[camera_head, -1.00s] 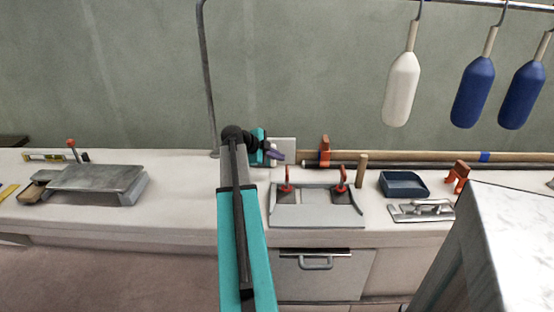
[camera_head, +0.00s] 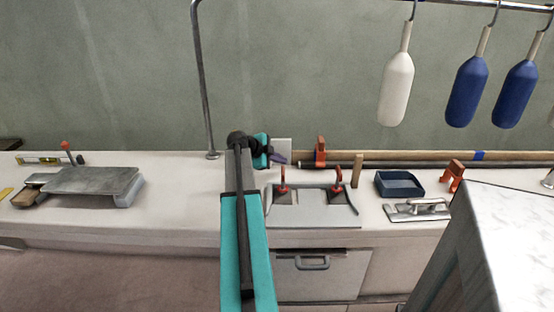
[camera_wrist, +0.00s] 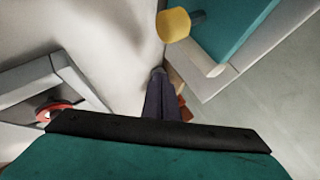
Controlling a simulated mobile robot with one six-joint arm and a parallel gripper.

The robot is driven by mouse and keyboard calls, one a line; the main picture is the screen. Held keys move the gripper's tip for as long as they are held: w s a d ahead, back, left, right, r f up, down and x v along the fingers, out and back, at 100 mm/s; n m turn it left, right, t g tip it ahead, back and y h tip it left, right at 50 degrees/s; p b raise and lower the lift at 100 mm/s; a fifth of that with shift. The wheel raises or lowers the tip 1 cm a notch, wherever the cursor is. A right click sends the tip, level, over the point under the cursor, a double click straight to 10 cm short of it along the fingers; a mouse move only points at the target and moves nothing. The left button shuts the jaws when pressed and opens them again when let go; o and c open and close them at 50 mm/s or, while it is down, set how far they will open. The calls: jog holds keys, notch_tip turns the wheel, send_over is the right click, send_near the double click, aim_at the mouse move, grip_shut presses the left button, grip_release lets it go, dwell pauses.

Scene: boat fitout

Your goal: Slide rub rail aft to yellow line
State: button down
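A long dark rail (camera_head: 400,166) lies along the back of the bench, in front of a long tan wooden pole (camera_head: 420,155). I take the dark rail to be the rub rail, but cannot be sure. My gripper (camera_head: 279,158), with purple fingers, is above the back of the bench, just left of the rail's left end and apart from it. In the wrist view the fingers (camera_wrist: 161,96) lie side by side with no visible gap and nothing seen between them. I cannot make out a yellow line on the bench.
An orange clamp (camera_head: 320,152) stands near the rail's left end. In front are a grey jig (camera_head: 312,213) with red-handled clamps, a wooden peg (camera_head: 357,172), a blue tray (camera_head: 400,184) and a metal trowel (camera_head: 418,211). A pale block (camera_head: 510,240) fills the right foreground.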

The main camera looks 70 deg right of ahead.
aim_at(303, 164)
jog(key=b+x, duration=0.1)
jog(key=x, duration=0.1)
jog(key=shift+d+f, duration=0.1)
jog(key=shift+f, duration=0.2)
jog(key=shift+b+x, duration=1.15)
jog(key=shift+x, duration=0.35)
jog(key=shift+s+d+r, duration=0.1)
jog(key=shift+s+d+b, duration=0.3)
jog(key=shift+s+d, duration=0.05)
jog(key=shift+s, duration=0.65)
jog(key=shift+s+d+b, duration=0.25)
jog(key=shift+s+d, duration=0.15)
jog(key=shift+s, duration=0.55)
jog(key=shift+s+d+b, duration=0.3)
jog(key=shift+s+d, duration=0.05)
jog(key=shift+s, duration=0.65)
jog(key=shift+w, duration=0.15)
jog(key=shift+w+a+b, duration=0.2)
jog(key=shift+w+b, duration=0.25)
dwell(0.4)
jog(key=shift+r, duration=0.1)
jog(key=shift+w+a+r+p, duration=0.15)
jog(key=shift+w+a+r, duration=0.1)
jog(key=shift+r, duration=0.75)
jog(key=shift+w+a+r+p, duration=0.1)
jog(key=shift+a+r, duration=0.15)
jog(key=shift+r, duration=0.7)
jog(key=shift+w+a+r+p, duration=0.15)
jog(key=shift+w+a+r, duration=0.1)
jog(key=shift+r, duration=0.75)
